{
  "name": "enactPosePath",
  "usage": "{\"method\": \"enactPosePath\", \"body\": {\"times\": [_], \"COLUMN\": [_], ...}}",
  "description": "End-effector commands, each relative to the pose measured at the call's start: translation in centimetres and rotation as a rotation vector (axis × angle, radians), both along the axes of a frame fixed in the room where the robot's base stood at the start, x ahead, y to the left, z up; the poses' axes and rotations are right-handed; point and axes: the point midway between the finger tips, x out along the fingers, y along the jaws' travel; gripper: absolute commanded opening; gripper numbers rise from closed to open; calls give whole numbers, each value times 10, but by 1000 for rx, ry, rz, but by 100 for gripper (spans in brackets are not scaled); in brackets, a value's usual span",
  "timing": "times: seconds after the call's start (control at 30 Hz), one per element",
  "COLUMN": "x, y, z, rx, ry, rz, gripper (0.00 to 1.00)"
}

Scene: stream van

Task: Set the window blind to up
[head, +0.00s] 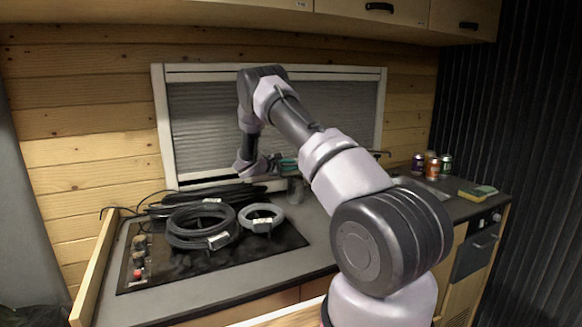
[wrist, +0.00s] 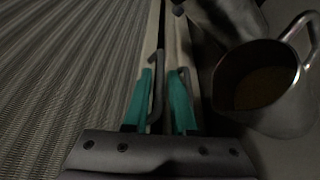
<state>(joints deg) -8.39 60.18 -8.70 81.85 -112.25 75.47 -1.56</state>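The window blind (head: 205,112) is grey and slatted. It hangs down over nearly the whole window, inside a white frame (head: 162,120). The blind (wrist: 60,75) fills the left of the wrist view, with a pale rail along its edge. My gripper (head: 284,165) is at the bottom of the blind, partly hidden by my own arm in the head view. In the wrist view, the teal fingers of my gripper (wrist: 164,85) are close together at the rail. A thin dark handle (wrist: 157,90) lies between them, nearer the left finger. Whether they clamp it is unclear.
A metal mug (wrist: 265,85) stands close beside my gripper. Coiled cables (head: 200,225) lie on the black hob (head: 150,270). Cans (head: 432,168) and a sponge (head: 478,191) are at the right of the counter. Cupboards (head: 400,12) hang above the window.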

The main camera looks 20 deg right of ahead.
Motion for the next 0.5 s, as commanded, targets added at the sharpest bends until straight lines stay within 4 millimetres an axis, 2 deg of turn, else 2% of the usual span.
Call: {"method": "enactPosePath", "body": {"times": [0.03, 0.07, 0.1, 0.13, 0.5], "x": [0, 0, 0, 0, 0], "y": [0, 0, 0, 0, 0], "z": [0, 0, 0, 0, 0], "rx": [0, 0, 0, 0, -1], "ry": [0, 0, 0, 0, 0], "rz": [0, 0, 0, 0, -1], "gripper": [25, 17, 2, 0, 0]}}
